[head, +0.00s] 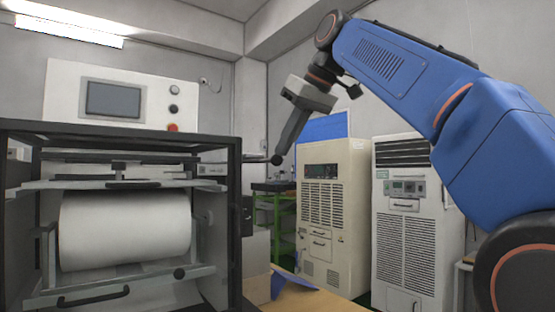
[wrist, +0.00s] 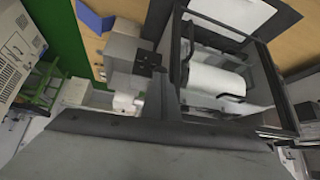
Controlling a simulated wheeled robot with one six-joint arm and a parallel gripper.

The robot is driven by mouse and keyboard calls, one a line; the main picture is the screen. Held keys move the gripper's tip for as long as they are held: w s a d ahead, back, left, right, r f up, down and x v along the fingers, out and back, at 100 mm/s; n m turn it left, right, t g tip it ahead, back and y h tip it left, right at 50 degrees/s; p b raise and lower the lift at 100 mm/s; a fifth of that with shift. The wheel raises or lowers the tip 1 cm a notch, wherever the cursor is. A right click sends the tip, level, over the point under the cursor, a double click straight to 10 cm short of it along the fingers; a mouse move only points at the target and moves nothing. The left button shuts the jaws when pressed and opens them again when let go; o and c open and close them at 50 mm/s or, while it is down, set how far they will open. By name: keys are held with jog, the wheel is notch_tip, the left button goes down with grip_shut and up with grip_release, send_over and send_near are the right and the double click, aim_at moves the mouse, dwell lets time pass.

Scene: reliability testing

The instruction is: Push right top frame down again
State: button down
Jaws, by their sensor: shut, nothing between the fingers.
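A machine with a black outer frame (head: 120,132) stands at the left in the head view. Its right top part is the black frame corner (head: 236,142). Inside, flat pale bars (head: 118,184) lie above a large white roll (head: 125,230). The white roll also shows in the wrist view (wrist: 215,80), within the dark frame at the upper right. My gripper (head: 278,159) is shut and empty, pointing down just right of the frame's top right corner in the picture. I cannot tell its depth from the frame, and no contact shows.
A white control box with a screen (head: 112,99) and a red button sits on the machine. A beige cabinet (head: 333,210) and a white cabinet (head: 405,220) stand to the right. A blue piece (head: 291,283) lies on the wooden surface (head: 318,297). A green stand (head: 287,215) is behind.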

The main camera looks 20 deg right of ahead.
jog(key=shift+w+a+f, duration=0.1)
jog(key=shift+w+f, duration=0.1)
jog(key=shift+f, duration=0.05)
jog(key=s, duration=0.1)
jog(key=s+d, duration=0.1)
jog(key=shift+s+d+f, duration=0.2)
jog(key=shift+s+f, duration=0.1)
jog(key=shift+f, duration=0.05)
dwell(0.5)
jog(key=shift+s, duration=0.1)
